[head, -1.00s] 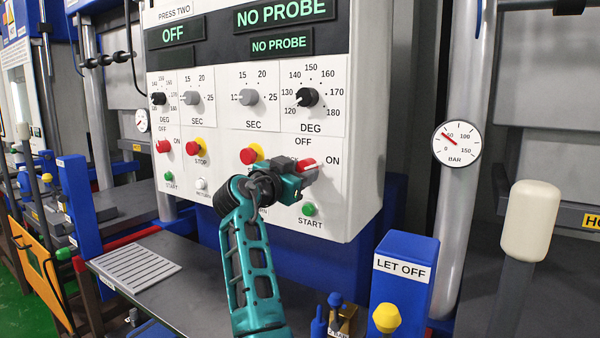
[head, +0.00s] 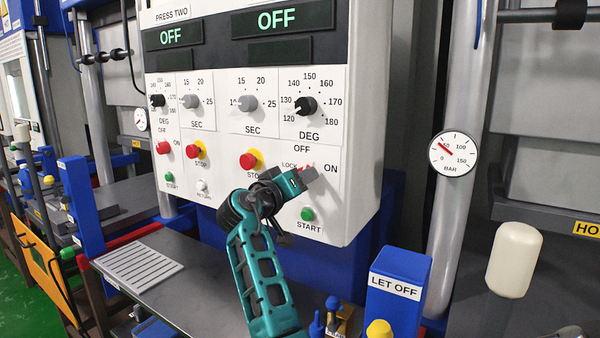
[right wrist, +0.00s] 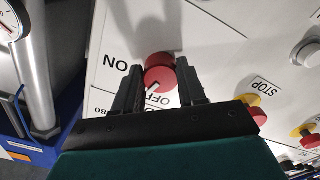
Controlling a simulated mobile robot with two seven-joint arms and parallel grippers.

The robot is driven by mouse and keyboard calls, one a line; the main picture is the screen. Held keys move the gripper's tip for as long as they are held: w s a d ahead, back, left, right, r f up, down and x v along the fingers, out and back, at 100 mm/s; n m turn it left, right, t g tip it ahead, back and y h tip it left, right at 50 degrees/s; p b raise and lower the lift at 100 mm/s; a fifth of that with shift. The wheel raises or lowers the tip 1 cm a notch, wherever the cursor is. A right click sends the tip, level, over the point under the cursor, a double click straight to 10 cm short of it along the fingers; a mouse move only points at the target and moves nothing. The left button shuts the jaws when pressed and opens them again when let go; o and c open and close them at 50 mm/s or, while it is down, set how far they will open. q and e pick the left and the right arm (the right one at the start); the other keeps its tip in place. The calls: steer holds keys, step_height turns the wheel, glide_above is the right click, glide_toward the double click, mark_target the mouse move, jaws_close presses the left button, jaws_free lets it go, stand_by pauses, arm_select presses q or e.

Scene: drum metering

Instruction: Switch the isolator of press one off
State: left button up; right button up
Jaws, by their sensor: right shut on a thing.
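The right-hand red isolator knob (head: 305,169) is on the white control panel, between the OFF, ON and LOCK labels. My right gripper (head: 304,174) is at the knob and mostly covers it in the head view. In the right wrist view the two fingers (right wrist: 160,90) are shut on the sides of the round red knob (right wrist: 160,72). A white pointer mark on the knob points toward the OFF label. The display (head: 277,19) above this half of the panel reads OFF; the smaller one under it is dark. My left gripper is not in view.
A green START button (head: 307,214) sits just below the knob, and a red stop button (head: 249,160) on yellow is to its left. Another red isolator knob (head: 163,147) is on the PRESS TWO half. A blue LET OFF post (head: 398,285) stands at front right.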

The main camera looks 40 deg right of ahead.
steer(key=shift+s+r+n+p, duration=0.1)
steer(key=shift+n+p, duration=0.2)
steer(key=shift+n, duration=1.5)
steer(key=shift+r+n+p, duration=0.1)
steer(key=shift+n+p, duration=0.15)
steer(key=shift+n, duration=1.55)
steer(key=o, duration=1.1)
steer(key=shift+c, duration=0.2)
steer(key=shift+a+f, duration=0.1)
steer(key=b+v, duration=0.2)
steer(key=v, duration=1)
steer(key=shift+a, duration=0.3)
steer(key=shift+s, duration=0.15)
